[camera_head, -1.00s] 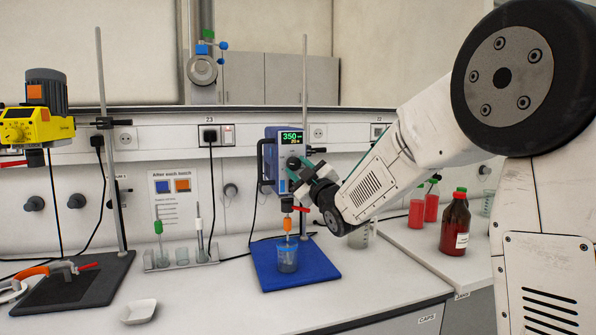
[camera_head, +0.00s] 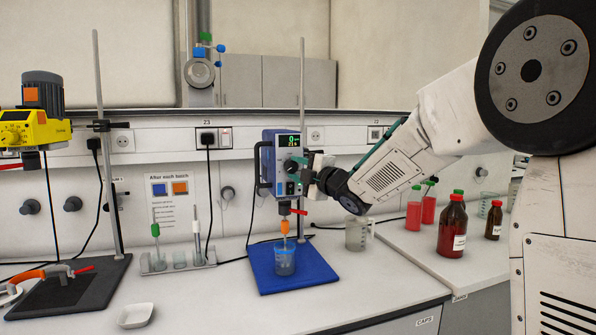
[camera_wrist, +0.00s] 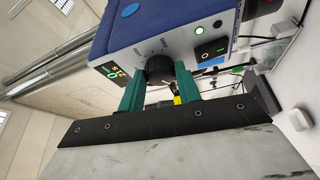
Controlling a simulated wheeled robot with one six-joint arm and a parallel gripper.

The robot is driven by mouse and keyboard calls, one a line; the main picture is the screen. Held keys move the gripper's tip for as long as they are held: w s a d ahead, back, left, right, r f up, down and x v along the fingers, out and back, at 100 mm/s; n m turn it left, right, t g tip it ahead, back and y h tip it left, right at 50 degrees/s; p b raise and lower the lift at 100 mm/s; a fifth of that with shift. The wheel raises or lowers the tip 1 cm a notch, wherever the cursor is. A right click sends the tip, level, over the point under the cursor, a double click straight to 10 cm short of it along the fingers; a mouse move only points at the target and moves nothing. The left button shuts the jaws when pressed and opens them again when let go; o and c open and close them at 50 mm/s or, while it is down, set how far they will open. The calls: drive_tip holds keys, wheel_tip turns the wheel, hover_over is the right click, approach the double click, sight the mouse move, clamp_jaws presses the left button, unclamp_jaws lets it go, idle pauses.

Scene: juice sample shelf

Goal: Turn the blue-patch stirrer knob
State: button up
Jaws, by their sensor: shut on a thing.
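The blue stirrer (camera_head: 267,160) stands on a rod over a blue base plate (camera_head: 318,272). Its display (camera_head: 290,141) shows a green 0. My gripper (camera_head: 300,166) is shut on the knob. The stirrer's orange-topped shaft (camera_head: 285,227) reaches down into a beaker (camera_head: 285,262) on the plate. In the wrist view, a switch (camera_wrist: 210,52) and a lit green light (camera_wrist: 200,30) are beside the knob.
A yellow stirrer (camera_head: 30,128) hangs over a black base at left. A rack (camera_head: 178,267) and a white dish (camera_head: 135,315) stand between. Red bottles (camera_head: 453,228) and a clear beaker (camera_head: 358,234) are at right, below my arm. The front middle of the bench is clear.

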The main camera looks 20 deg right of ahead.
idle(0.5)
drive_tip(key=o, duration=1)
drive_tip(key=shift+c, duration=0.2)
drive_tip(key=v, duration=0.7)
drive_tip(key=shift+s+d, duration=0.2)
drive_tip(key=shift+s, duration=0.1)
